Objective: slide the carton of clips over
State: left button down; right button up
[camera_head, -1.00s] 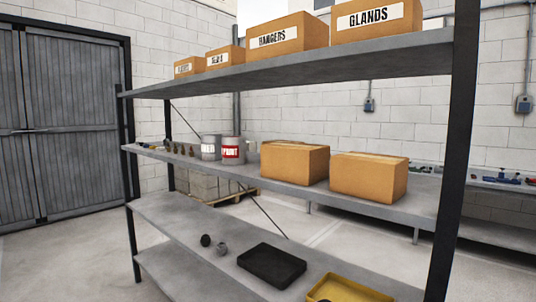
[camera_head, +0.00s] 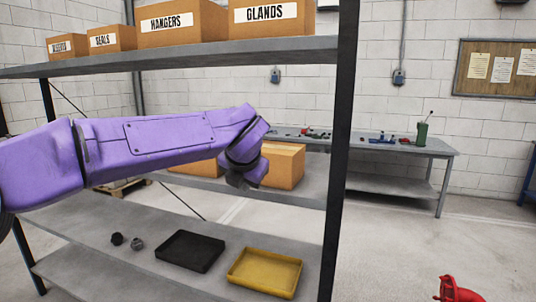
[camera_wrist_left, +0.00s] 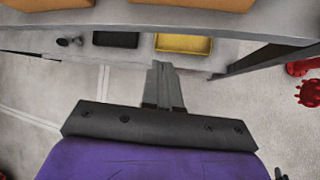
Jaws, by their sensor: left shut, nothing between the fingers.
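No carton in view has a readable "clips" label. Two plain brown cartons stand on the middle shelf: the right one (camera_head: 287,165) shows partly behind my left gripper, and the left one (camera_head: 200,168) is mostly hidden by my arm. Their lower edges show at the top of the left wrist view, as a right carton (camera_wrist_left: 195,4) and a left carton (camera_wrist_left: 45,4). My left gripper (camera_head: 238,181) is in front of the cartons in the head view; I cannot tell if it touches one. In the left wrist view its fingers (camera_wrist_left: 162,66) are together and empty.
The top shelf holds cartons marked glands (camera_head: 270,18), hangers (camera_head: 182,22) and seals (camera_head: 112,39). A black tray (camera_head: 190,251) and a yellow tray (camera_head: 265,272) lie on the shelf below. A dark upright post (camera_head: 341,150) bounds the rack's right end. A red object (camera_head: 457,290) stands at lower right.

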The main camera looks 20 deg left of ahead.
pick_arm(q)
jog(key=s+d+r+n+t+h, duration=0.1)
jog(key=s+d+r+h, duration=0.1)
jog(key=r, duration=0.5)
jog(key=s+d+r+n+t+h, duration=0.1)
jog(key=s+r, duration=0.1)
jog(key=r, duration=0.4)
jog(key=p, duration=0.4)
send_near(272, 158)
notch_tip(272, 158, down, 3)
jog(key=w, duration=0.1)
jog(key=w+p, duration=0.1)
jog(key=w, duration=0.1)
jog(key=w+p, duration=0.1)
jog(key=shift+w+f, duration=0.15)
jog(key=shift+f, duration=0.2)
jog(key=shift+a, duration=0.1)
